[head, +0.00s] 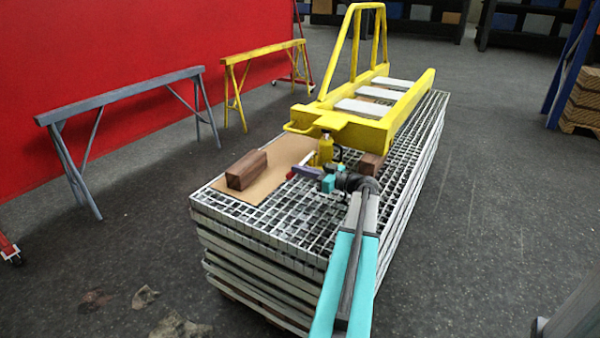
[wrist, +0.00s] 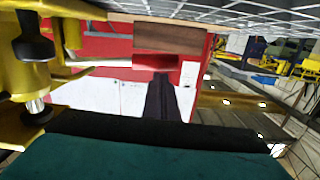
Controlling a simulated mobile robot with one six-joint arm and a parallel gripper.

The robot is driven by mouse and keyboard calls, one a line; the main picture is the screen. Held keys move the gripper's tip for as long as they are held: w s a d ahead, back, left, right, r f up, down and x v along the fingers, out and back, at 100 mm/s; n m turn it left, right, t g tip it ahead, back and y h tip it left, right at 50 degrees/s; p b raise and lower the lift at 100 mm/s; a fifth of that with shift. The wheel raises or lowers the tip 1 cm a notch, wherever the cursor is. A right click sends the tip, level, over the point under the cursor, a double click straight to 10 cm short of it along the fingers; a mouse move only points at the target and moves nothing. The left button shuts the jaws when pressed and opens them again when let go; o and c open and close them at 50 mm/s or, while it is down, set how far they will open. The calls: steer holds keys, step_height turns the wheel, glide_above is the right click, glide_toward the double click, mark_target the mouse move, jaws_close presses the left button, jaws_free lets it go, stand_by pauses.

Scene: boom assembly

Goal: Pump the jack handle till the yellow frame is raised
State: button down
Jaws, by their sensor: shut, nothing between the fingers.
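The yellow frame (head: 375,128) lies along the stack of gratings, its near end over the yellow bottle jack (head: 326,150). In the wrist view, which looks upside down, the jack (wrist: 40,75) is at the left. Its silver ram meets or nearly meets yellow metal. The jack handle (wrist: 100,62) is a pale rod with a red grip (wrist: 155,62), pointing out from the jack toward the left of the head view. My gripper (head: 298,171) is shut and empty. Its dark fingertips (wrist: 163,78) overlap the grip's edge in the wrist view; I cannot tell whether they touch it.
A dark wooden block (head: 246,170) lies on a cardboard sheet (head: 283,156) at the grating's left corner. A second block (head: 371,163) sits right of the jack. Grey (head: 120,100) and yellow (head: 262,52) sawhorses stand left.

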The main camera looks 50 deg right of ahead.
steer(key=shift+r, duration=0.1)
stand_by(0.3)
steer(key=s+r, duration=0.4)
steer(key=s, duration=0.6)
steer(key=shift+s+d+p, duration=0.3)
steer(key=shift+s, duration=0.1)
steer(key=shift+w+r, duration=0.1)
steer(key=shift+r, duration=0.1)
stand_by(0.4)
